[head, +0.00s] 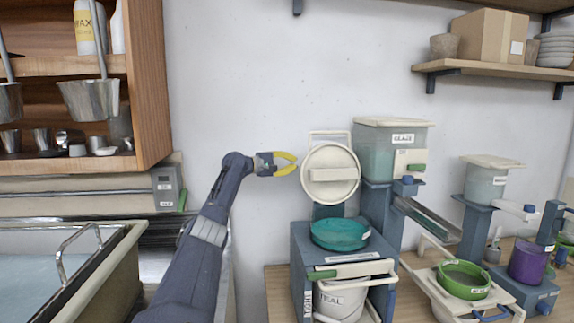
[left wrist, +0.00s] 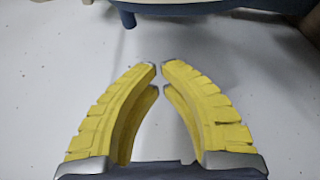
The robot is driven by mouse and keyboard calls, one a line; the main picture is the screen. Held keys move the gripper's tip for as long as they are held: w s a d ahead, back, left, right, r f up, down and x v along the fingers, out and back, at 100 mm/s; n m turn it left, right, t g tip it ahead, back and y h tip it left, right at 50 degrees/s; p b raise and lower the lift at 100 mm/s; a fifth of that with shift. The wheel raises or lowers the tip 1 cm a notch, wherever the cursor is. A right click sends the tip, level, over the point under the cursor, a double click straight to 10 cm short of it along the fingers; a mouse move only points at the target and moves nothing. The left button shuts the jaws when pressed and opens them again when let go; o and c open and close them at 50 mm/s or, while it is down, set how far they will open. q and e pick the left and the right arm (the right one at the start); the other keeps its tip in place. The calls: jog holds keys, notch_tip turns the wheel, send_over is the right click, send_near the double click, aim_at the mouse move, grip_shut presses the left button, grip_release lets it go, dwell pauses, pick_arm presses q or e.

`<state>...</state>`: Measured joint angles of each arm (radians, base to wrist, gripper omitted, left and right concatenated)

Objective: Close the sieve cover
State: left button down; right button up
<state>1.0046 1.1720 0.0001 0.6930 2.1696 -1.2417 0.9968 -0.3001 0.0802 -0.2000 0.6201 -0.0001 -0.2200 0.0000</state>
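The sieve cover (head: 331,174) is a round cream lid with a bar handle. It stands raised, nearly upright, behind the teal sieve (head: 340,234) on the blue stand (head: 300,250). My left gripper (head: 295,163) has yellow fingers and is just left of the cover, apparently apart from it. It is partly open and empty; the left wrist view shows a narrow gap between its fingertips (left wrist: 159,67). My right gripper is not in view.
A white bucket (head: 340,300) labelled TEAL sits inside the stand. A glaze container (head: 385,150) stands close right of the cover. A green sieve (head: 463,280) and purple bucket (head: 528,262) are further right. Bare wall lies behind my left gripper.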

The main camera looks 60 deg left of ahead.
pick_arm(q)
jog(key=shift+w+d, duration=0.15)
jog(key=shift+w, duration=0.45)
jog(key=shift+w+d, duration=0.15)
jog(key=shift+w, duration=0.45)
jog(key=shift+d, duration=0.1)
jog(key=shift+s+d+r, duration=0.15)
jog(key=shift+s+d, duration=0.2)
jog(key=shift+d, duration=0.4)
jog(key=shift+s+d+r, duration=0.15)
jog(key=shift+s+d, duration=0.15)
jog(key=shift+d, duration=0.45)
jog(key=shift+d, duration=0.1)
